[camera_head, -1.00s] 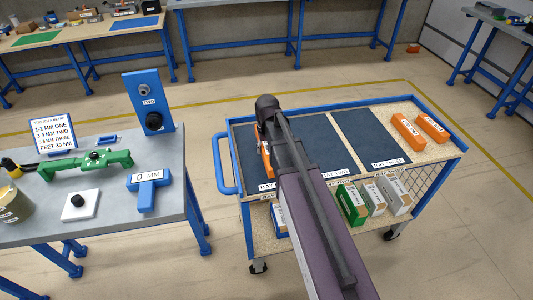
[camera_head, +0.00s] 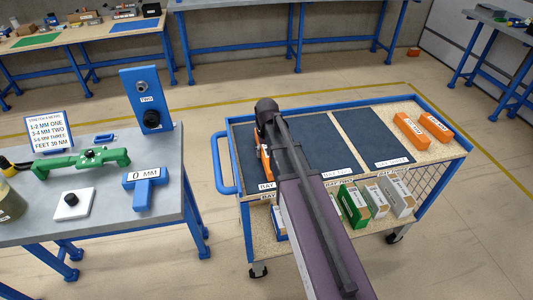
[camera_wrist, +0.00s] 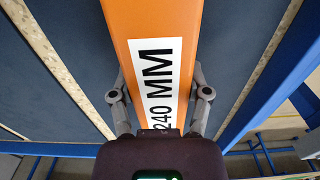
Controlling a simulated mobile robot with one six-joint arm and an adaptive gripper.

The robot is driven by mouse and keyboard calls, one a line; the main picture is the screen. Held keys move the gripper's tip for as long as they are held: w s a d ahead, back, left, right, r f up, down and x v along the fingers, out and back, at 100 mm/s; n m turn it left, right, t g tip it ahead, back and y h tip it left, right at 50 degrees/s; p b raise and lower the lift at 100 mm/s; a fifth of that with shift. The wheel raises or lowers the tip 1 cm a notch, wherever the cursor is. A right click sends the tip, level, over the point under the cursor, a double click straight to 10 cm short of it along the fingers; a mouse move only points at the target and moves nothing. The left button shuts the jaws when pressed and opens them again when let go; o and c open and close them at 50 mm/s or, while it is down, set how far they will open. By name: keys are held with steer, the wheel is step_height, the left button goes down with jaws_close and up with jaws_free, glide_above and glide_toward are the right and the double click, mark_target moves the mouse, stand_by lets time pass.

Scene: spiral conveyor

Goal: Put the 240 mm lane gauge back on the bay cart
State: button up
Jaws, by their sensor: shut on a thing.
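The 240 mm lane gauge (camera_wrist: 160,20) is an orange bar with a white "240 MM" label, filling the middle of the wrist view. My gripper (camera_wrist: 160,92) is shut on it, one finger on each side. In the head view the gauge (camera_head: 263,160) shows as a small orange piece, mostly hidden by my arm, over the left bay of the bay cart (camera_head: 440,178). Dark mat lies on both sides of it in the wrist view. I cannot tell whether it touches the mat.
Two other orange gauges (camera_head: 411,130) (camera_head: 435,127) lie at the cart's right end. The right bay mat (camera_head: 362,135) is bare. Green, tan and grey boxes (camera_head: 353,206) stand on the lower shelf. A grey table (camera_head: 105,205) with a green tool stands left of the cart.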

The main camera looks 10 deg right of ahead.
steer(key=shift+f, duration=0.2)
steer(key=o, duration=1)
steer(key=shift+o, duration=0.2)
steer(key=shift+r, duration=0.2)
step_height(320, 180, up, 12)
steer(key=p, duration=1.2)
steer(key=s, duration=1.6)
